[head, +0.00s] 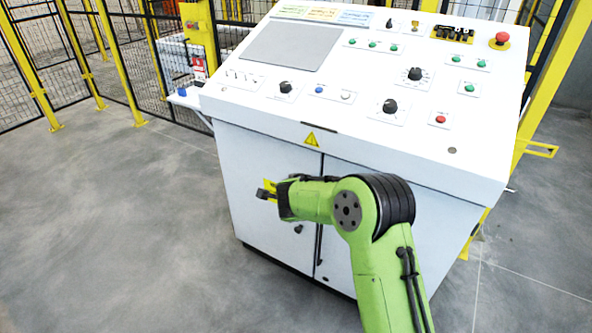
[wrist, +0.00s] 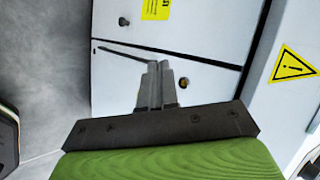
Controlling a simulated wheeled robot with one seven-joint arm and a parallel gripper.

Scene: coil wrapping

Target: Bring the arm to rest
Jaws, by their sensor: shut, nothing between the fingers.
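My green arm reaches up from the lower right in the head view and bends to the left in front of the console cabinet. My gripper (head: 267,190) is at the left end of the arm, before the white cabinet doors. In the wrist view my gripper (wrist: 158,70) has its two grey fingers together with nothing between them. The console (head: 240,165) is white with a sloped control panel on top. The gripper is below the panel's front edge; whether it touches the cabinet is not clear.
The panel carries knobs, green buttons and a red emergency button (head: 502,38). A yellow warning triangle (head: 312,139) marks the cabinet front. Yellow posts and black mesh fencing (head: 130,60) stand behind. The grey floor (head: 100,240) at left is clear.

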